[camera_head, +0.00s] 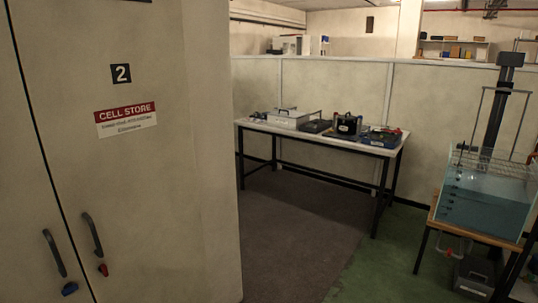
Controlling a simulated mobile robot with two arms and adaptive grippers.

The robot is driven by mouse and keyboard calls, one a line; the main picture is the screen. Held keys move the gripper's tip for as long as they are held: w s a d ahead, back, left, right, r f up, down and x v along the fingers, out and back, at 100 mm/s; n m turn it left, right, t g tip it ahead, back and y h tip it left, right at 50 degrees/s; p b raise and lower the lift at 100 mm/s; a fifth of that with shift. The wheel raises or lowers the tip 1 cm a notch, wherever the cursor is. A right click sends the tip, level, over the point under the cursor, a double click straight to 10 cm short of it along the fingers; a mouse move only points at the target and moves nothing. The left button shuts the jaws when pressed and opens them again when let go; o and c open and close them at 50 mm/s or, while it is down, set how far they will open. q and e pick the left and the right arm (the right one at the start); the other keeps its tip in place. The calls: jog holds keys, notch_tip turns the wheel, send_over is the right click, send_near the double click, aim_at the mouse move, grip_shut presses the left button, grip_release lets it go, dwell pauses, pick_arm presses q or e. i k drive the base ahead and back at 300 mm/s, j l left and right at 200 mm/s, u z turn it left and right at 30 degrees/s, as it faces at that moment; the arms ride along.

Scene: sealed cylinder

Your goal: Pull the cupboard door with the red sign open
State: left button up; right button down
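A tall beige cupboard fills the left side of the head view, and its two doors meet at a dark seam. The right door (150,190) carries a red-and-white sign (125,117) reading "CELL STORE" and a black number 2 plate (121,74) above it. A dark handle (92,235) is on this door near the seam, with a small red knob (102,270) below. The left door (25,160) has its own dark handle (54,253) and a blue knob (69,288). Both doors look shut. Neither of my grippers is in view.
A white-topped table (335,137) with boxes and equipment stands at the back against a partition. A glass tank of bluish liquid (485,200) sits on a wooden stand at the right. Grey and green floor (295,240) is clear between cupboard and tank.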

aim_at(105, 82)
jog(key=u, duration=0.9)
